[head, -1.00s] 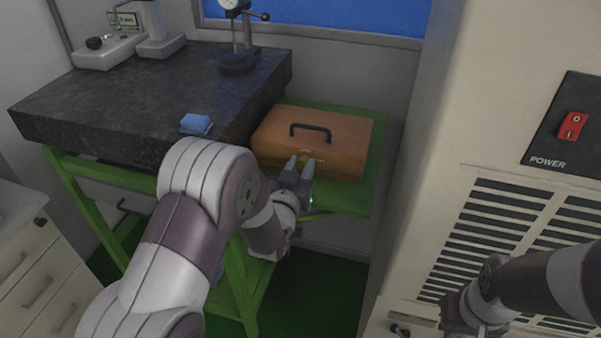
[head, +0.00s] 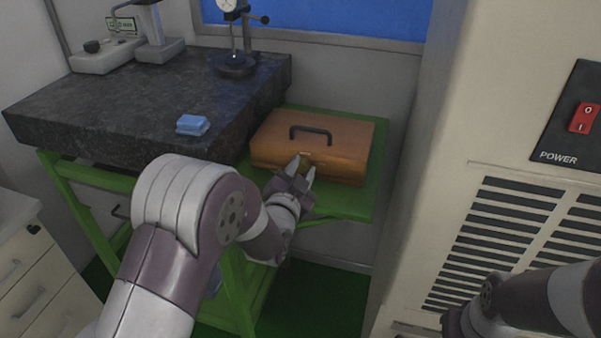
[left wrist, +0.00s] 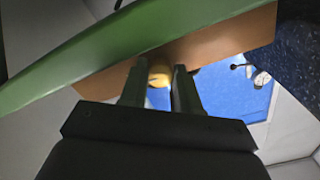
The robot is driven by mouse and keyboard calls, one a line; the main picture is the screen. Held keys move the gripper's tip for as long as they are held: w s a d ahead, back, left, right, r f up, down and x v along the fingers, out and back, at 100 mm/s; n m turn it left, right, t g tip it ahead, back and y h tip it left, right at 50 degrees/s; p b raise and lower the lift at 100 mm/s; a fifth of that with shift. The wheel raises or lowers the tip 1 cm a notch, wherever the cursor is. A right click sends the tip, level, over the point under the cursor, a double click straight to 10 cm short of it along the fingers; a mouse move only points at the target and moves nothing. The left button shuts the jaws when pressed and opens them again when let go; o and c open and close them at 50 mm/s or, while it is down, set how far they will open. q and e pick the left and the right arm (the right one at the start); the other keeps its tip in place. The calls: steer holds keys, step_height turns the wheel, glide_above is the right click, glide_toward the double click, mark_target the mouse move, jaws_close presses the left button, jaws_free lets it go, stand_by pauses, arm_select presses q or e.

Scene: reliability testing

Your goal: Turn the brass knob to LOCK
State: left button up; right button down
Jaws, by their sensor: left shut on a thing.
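A brown wooden case (head: 345,137) with a dark handle lies on a green shelf (head: 345,203). A brass knob (left wrist: 160,74) is on the case's front; in the left wrist view it sits between my fingertips. In the head view a small brass bit of the knob (head: 305,155) shows beside the fingertips. My left gripper (head: 302,167) is at the front of the case, shut on the knob. Any LOCK marking is too small to read or hidden. My right gripper (head: 457,322) is low at the right, its fingers not clearly shown.
A dark stone slab (head: 120,105) with a blue block (head: 193,125) and a dial gauge stand (head: 236,62) is left of the case. A beige cabinet (head: 500,60) with a red power switch (head: 583,117) stands close on the right.

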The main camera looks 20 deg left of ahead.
arm_select(q)
steer(key=shift+f, duration=0.1)
stand_by(0.3)
steer(key=o, duration=1.1)
steer(key=shift+c, duration=0.2)
steer(key=s, duration=1.2)
steer(key=shift+s+a+b, duration=0.2)
steer(key=shift+s+b, duration=0.15)
steer(key=shift+s, duration=0.05)
